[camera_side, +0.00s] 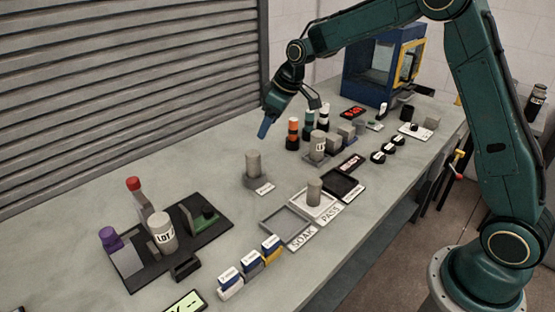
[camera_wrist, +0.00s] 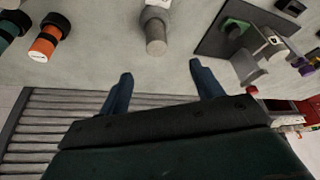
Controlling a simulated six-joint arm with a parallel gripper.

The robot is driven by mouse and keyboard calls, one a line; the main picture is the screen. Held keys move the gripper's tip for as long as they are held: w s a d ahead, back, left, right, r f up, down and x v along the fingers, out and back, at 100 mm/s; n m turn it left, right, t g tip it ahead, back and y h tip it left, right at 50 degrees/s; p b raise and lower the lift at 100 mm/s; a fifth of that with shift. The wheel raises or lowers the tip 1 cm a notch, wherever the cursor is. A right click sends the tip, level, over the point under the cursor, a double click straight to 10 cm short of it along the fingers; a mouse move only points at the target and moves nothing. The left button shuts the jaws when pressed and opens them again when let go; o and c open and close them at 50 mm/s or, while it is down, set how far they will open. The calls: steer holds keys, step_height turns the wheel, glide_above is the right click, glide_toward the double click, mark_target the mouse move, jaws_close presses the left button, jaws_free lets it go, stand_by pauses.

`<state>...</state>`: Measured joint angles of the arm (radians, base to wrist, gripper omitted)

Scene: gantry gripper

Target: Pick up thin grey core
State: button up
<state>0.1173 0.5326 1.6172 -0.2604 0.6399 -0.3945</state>
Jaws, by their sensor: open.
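A plain grey core (camera_side: 253,164) stands upright on a round grey base with a small label plate. It also shows in the wrist view (camera_wrist: 155,34), beyond the gap between my fingers. A second plain grey core (camera_side: 314,189) stands in the light tray near the PASS plate. I cannot tell for certain which one is the thin core. My gripper (camera_side: 291,115) is open and empty, above and behind the first core and apart from it. Its two blue fingers show spread in the wrist view (camera_wrist: 160,75).
A black fixture (camera_side: 130,285) with a LOT cylinder (camera_side: 162,234) stands at the left. Orange-and-black and green-and-black cylinders (camera_side: 292,134) stand behind the core. A blue machine (camera_side: 365,75) is at the back. Empty grey tray (camera_side: 268,216) and small boxes (camera_side: 230,283) lie in front.

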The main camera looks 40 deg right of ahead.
mark_target(251, 162)
steer(key=shift+w+d+f, duration=0.1)
steer(key=shift+w+f, duration=0.75)
steer(key=shift+f, duration=0.25)
steer(key=shift+f, duration=0.15)
steer(key=shift+x, duration=4.1)
steer(key=shift+x, duration=2.6)
steer(key=shift+s, duration=0.1)
